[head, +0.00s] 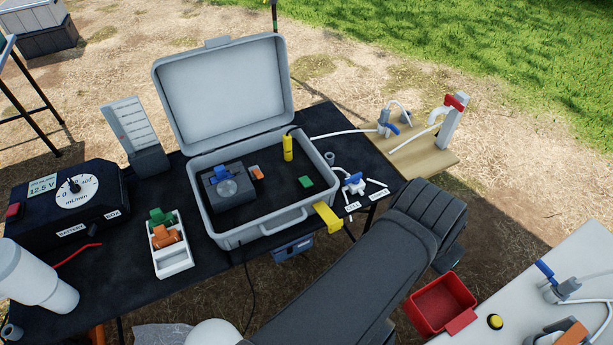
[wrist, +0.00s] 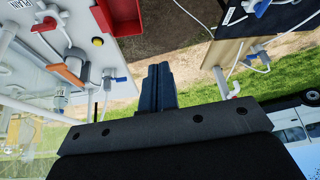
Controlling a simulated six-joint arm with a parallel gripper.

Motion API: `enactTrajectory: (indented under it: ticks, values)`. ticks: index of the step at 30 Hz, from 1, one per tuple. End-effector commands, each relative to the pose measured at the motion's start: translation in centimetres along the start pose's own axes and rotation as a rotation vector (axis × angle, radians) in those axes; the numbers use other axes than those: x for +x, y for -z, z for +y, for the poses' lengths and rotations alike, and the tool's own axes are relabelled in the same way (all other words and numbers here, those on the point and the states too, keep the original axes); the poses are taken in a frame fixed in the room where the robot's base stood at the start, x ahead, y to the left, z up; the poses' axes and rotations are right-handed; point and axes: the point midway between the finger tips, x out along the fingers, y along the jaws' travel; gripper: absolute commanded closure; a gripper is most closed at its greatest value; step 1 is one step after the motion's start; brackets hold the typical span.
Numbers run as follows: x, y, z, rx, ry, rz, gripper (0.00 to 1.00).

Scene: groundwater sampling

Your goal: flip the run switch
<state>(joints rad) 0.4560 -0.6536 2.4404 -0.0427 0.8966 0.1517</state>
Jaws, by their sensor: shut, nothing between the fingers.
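A black control box (head: 75,205) stands at the left end of the black table, with a white round dial and a small display reading 12.5 V. A red switch (head: 15,209) sits at its left edge; I cannot read a run label or tell its position. My gripper (wrist: 158,72) is shut and empty in the wrist view, over bare ground between two tables. In the head view my arm reaches to the right, well away from the control box, and hides the fingertips. The control box is not in the wrist view.
An open grey case (head: 215,232) stands mid-table with its lid up. A white holder (head: 175,262) with green and orange pieces and a white cup (head: 38,275) stand near the control box. A red bin (head: 437,302) hangs beside the white table (head: 575,245) at right.

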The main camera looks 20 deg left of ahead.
Motion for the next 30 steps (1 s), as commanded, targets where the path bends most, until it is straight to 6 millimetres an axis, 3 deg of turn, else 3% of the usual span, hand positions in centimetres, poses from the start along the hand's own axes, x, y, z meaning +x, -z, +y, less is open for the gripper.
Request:
enactTrajectory:
  ticks: [9,17,23,30]
  values:
    - [-1.1,7.3,4.2,0.513,-0.169,-0.031,1.00]
    - [-0.4,12.9,5.8,0.819,-0.269,-0.042,1.00]
    - [1.5,16.6,3.8,0.913,-0.301,-0.076,1.00]
    - [4.7,19.1,-3.8,0.844,-0.287,-0.163,1.00]
